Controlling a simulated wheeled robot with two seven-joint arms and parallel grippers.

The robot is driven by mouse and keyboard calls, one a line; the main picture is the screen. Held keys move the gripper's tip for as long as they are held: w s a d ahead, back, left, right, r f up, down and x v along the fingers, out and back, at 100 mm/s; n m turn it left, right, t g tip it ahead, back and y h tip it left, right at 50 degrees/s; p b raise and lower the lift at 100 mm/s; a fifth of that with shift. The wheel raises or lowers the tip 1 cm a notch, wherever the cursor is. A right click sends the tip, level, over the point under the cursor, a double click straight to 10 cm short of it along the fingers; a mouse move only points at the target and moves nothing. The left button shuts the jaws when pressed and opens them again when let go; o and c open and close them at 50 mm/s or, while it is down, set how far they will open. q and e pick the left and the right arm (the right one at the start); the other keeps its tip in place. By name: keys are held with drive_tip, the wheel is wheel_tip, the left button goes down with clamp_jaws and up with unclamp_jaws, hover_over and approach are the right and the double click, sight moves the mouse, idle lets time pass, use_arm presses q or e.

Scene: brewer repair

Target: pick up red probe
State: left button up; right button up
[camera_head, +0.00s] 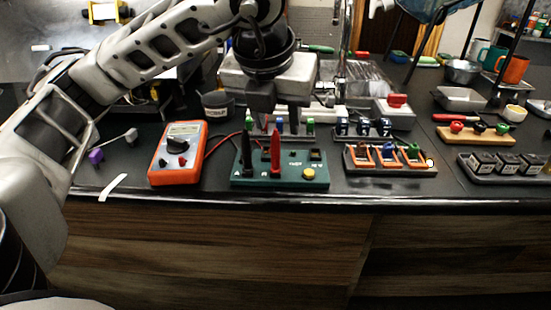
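The red probe (276,153) stands upright in the green test board (285,180), just right of the black probe (247,154), which also stands upright. My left gripper (278,118) points down from above, over the back of the board. Its two fingers are apart, with nothing seen between them. The red probe's top is close below and in front of the fingers; I cannot tell the exact gap. My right gripper is not in view.
An orange multimeter (177,153) lies left of the board, with leads running towards it. A rack with orange clips (390,158) stands to the right. A purple-ended tool (96,157) lies at left. The counter's front edge runs close in front of the board.

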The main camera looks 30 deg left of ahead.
sight(275, 134)
use_arm(q)
drive_tip(key=shift+s+a+x, duration=0.1)
drive_tip(key=shift+a+x, duration=0.05)
drive_tip(key=shift+x, duration=1.2)
drive_tip(key=shift+s+a+x, duration=0.1)
drive_tip(key=shift+a+x, duration=0.05)
drive_tip(key=shift+x, duration=1.2)
clamp_jaws()
